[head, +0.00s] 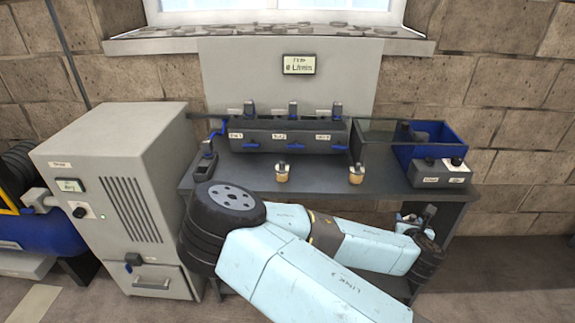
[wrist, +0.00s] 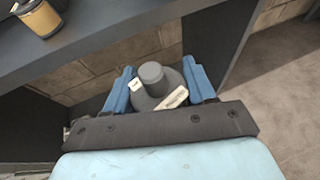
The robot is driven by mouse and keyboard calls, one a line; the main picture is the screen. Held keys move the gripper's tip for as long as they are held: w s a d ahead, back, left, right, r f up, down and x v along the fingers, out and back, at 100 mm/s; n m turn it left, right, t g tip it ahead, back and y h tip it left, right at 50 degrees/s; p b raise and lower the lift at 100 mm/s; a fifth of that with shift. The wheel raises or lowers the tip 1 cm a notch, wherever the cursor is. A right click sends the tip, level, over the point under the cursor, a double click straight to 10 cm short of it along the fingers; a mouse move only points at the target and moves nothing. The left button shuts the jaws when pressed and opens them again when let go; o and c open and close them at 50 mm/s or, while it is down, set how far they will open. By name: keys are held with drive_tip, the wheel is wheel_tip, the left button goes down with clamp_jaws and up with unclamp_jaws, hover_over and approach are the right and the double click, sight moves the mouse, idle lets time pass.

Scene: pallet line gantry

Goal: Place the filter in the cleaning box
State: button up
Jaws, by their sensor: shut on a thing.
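My gripper (wrist: 157,78) is shut on a dark grey round part (wrist: 152,75) with a knob on top and pale tags. I cannot tell whether this is a filter; no tan body shows. In the head view, my gripper (head: 418,224) is at the lower right, in front of and below the table top, and the held part is hardly visible. Two tan filters with dark tops stand on the table front, a left one (head: 282,174) and a right one (head: 356,175). An open blue box (head: 455,142), perhaps the cleaning box, stands at the table's right back.
A dark manifold (head: 288,136) with several capped posts and blue levers stands at the table's back. A clear panel (head: 375,132) is left of the blue box. A grey control box (head: 440,173) stands before it. A grey cabinet (head: 130,190) is left of the table (head: 315,184).

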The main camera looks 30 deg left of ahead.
drive_tip(key=shift+w+d+f+n+y, duration=0.1)
drive_tip(key=shift+w+f+n+y, duration=0.2)
drive_tip(key=shift+n+y, duration=0.35)
drive_tip(key=shift+s+f+n+g+y, duration=0.1)
drive_tip(key=shift+f+n+g+y, duration=0.3)
drive_tip(key=shift+n+y, duration=0.5)
drive_tip(key=shift+s+f+n+g+y, duration=0.15)
drive_tip(key=shift+f+n+g+y, duration=0.15)
drive_tip(key=shift+y, duration=0.45)
drive_tip(key=shift+s+a+f+n+g+y, duration=0.15)
drive_tip(key=shift+n+g+y, duration=0.2)
drive_tip(key=shift+n+y, duration=0.25)
drive_tip(key=shift+w+a+f+n+g+y, duration=0.15)
drive_tip(key=shift+n+g+y, duration=0.2)
drive_tip(key=shift+n+y, duration=0.25)
drive_tip(key=shift+s+d, duration=0.1)
drive_tip(key=shift+n, duration=0.25)
